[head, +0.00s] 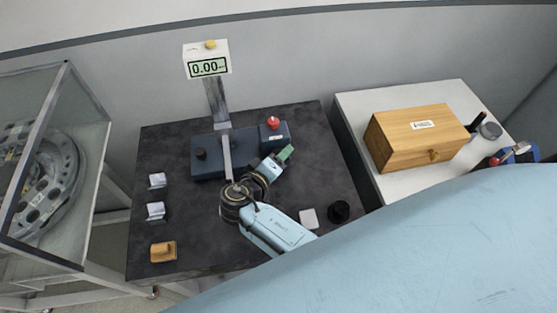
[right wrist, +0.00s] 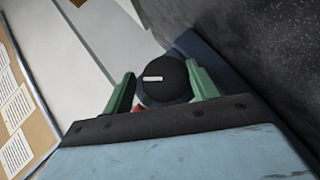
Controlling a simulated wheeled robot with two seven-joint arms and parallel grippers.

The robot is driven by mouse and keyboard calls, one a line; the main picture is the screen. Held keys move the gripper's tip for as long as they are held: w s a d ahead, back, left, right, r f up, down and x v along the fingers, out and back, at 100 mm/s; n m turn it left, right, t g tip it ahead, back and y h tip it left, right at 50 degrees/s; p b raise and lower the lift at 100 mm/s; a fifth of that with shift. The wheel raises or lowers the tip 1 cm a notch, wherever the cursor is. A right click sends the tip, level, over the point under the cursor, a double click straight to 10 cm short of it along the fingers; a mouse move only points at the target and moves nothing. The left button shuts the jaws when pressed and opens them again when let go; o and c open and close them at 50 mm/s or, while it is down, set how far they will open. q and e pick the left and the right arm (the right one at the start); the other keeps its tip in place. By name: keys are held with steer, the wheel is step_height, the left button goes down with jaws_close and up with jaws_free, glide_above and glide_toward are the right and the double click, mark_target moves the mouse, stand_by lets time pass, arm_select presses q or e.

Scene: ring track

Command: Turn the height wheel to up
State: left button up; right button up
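The height gauge stands on the dark table, with a slanted column and a display (head: 208,67) that reads 0.00. Its blue-grey base (head: 207,166) carries a black knob (head: 201,153) at the left and a red button (head: 273,122) on a box at the right. My right gripper (head: 284,154) has green fingers and is just in front of that box. In the right wrist view, a round black knob (right wrist: 165,82) with a white mark lies between the open fingers of my right gripper (right wrist: 162,80). I cannot tell whether either finger touches it. My left gripper is not in view.
A wooden box (head: 420,137) stands on the white table at right. A glass case (head: 50,160) is at left.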

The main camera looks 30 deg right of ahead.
steer(key=shift+w+d+r, duration=0.15)
steer(key=shift+r, duration=0.05)
steer(key=shift+p+v, duration=0.65)
steer(key=shift+v, duration=0.2)
arm_select(q)
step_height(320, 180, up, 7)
steer(key=p, duration=0.6)
arm_select(e)
steer(key=s+a+r, duration=0.7)
steer(key=s, duration=0.1)
steer(key=shift+a+r, duration=0.4)
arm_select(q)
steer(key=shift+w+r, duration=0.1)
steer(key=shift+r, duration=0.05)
arm_select(e)
steer(key=shift+s+a, duration=0.1)
